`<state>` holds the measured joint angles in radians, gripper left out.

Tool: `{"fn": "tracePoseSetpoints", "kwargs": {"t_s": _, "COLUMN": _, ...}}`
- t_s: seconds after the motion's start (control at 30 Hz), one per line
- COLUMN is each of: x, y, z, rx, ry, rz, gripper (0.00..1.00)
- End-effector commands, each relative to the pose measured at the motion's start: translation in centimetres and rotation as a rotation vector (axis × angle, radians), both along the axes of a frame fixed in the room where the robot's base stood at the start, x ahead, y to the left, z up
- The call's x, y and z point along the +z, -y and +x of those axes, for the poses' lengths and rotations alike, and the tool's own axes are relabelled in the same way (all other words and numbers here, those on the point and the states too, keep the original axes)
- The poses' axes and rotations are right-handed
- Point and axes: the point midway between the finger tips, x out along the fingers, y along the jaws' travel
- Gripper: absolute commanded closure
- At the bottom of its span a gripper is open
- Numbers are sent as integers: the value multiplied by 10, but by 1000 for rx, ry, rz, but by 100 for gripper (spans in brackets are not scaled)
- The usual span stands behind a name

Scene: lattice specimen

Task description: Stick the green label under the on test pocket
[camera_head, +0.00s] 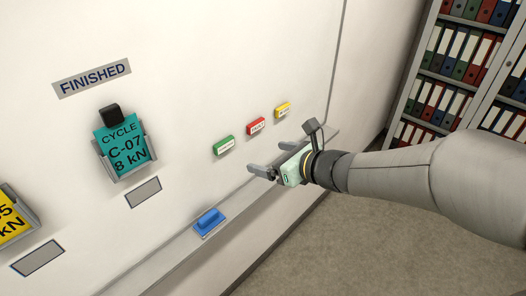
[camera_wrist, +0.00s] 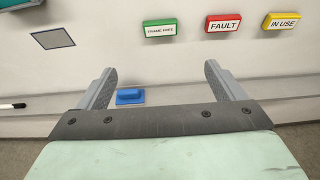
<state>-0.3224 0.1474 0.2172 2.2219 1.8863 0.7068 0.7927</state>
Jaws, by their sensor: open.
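The green label (camera_head: 223,145) is on the white wall board, left of a red and a yellow label. In the wrist view the green label (camera_wrist: 160,28) shows small dark text, perhaps "FRAME FREE". My gripper (camera_head: 270,158) is open and empty, below and right of the green label and apart from it. A pocket with a yellow card (camera_head: 12,219) is cut by the left edge; no heading shows for it, so I cannot tell if it is the on test pocket. An empty grey-blue rectangle (camera_head: 38,258) lies under it.
The pocket under "FINISHED" (camera_head: 92,78) holds a teal card (camera_head: 124,146), with a rectangle (camera_head: 143,192) below. The red label (camera_head: 256,126) reads "FAULT"; the yellow label (camera_wrist: 282,21) reads "IN USE". A blue block (camera_head: 209,221) sits on the ledge below. Binder shelves stand right.

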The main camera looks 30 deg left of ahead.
Motion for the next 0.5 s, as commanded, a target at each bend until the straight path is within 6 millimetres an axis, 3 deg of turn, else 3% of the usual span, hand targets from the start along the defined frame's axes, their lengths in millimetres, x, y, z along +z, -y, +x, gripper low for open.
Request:
{"fn": "tracePoseSetpoints", "kwargs": {"t_s": 0.17, "x": -9, "y": -20, "z": 5, "rx": 1, "ry": -3, "rz": 0, "gripper": 11}}
{"fn": "tracePoseSetpoints", "kwargs": {"t_s": 0.5, "x": -35, "y": -80, "z": 22, "rx": 4, "ry": -1, "rz": -2, "gripper": 11}}
